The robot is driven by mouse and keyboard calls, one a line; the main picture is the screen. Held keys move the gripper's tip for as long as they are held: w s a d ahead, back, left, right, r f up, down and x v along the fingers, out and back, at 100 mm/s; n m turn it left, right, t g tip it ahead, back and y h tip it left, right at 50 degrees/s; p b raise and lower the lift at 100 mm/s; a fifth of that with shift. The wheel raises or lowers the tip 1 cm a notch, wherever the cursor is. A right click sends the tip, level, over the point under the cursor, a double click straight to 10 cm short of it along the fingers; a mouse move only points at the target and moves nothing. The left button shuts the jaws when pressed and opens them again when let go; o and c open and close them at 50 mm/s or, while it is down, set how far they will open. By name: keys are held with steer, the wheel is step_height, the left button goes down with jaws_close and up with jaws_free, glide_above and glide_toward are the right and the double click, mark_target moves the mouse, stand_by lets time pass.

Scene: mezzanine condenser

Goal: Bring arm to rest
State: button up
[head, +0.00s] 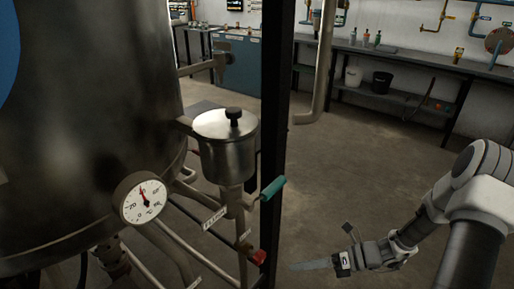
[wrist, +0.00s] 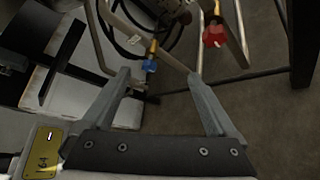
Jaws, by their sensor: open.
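My arm comes in from the right in the head view, bent at the elbow, with the forearm pointing left over the floor. My gripper (head: 308,265) is at the lower middle of the head view, right of the black post and clear of it. In the wrist view my gripper (wrist: 158,80) has its two grey fingers spread apart with nothing held between them. Pipework, a blue valve part (wrist: 150,66) and a red knob (wrist: 214,36) show beyond the fingers, apart from them.
A dark tank (head: 85,130) with a dial gauge (head: 144,198) fills the left. A metal pot (head: 226,145) hangs by the black post (head: 277,110), near a green handle (head: 272,188) and a red knob (head: 258,257). A workbench (head: 420,62) stands at the back. The middle floor is clear.

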steer(key=s+r+n+t+h, duration=0.1)
steer(key=s+r+n+h, duration=0.4)
steer(key=r+n, duration=0.5)
steer(key=s+d+r+n+t+h, duration=0.15)
steer(key=s+r+n+h, duration=0.3)
steer(key=r+n, duration=0.6)
steer(key=s+r+n+t+h, duration=0.2)
steer(key=s+r+n+h, duration=0.25)
steer(key=r+n, duration=0.6)
step_height(320, 180, up, 17)
steer(key=m+p, duration=0.1)
steer(key=p, duration=1.6)
steer(key=shift+s+a, duration=0.15)
steer(key=shift+s, duration=0.05)
